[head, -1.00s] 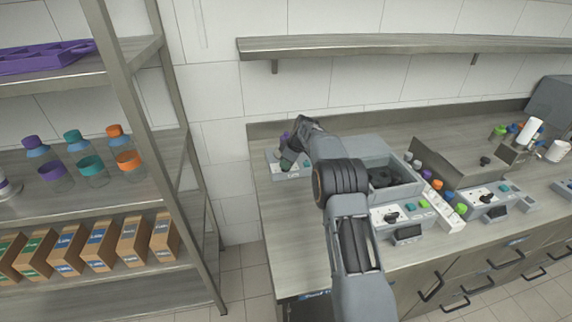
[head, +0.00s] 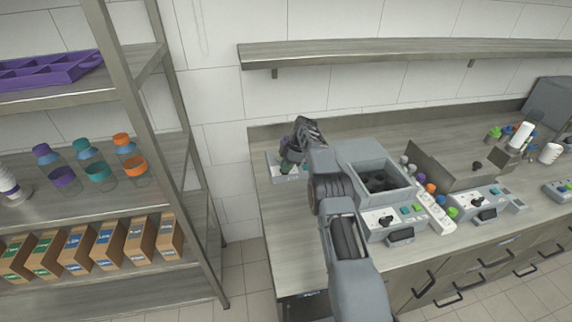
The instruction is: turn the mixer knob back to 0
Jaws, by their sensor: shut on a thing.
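A small grey unit with a white panel (head: 275,172) stands at the left end of the counter; I take it for the mixer. My gripper (head: 289,164) is down at this panel, shut, at the place of its knob. The fingers and my wrist cover the knob, so its pointer and the 0 mark cannot be read. A small purple-topped item shows just behind the fingers.
A grey open box unit (head: 372,162) with a knob panel stands right of my arm. A strip of coloured caps (head: 430,188) and another knob unit (head: 484,202) stand further right. A metal rack (head: 60,205) with bottles and cartons is at left. The counter's front left is clear.

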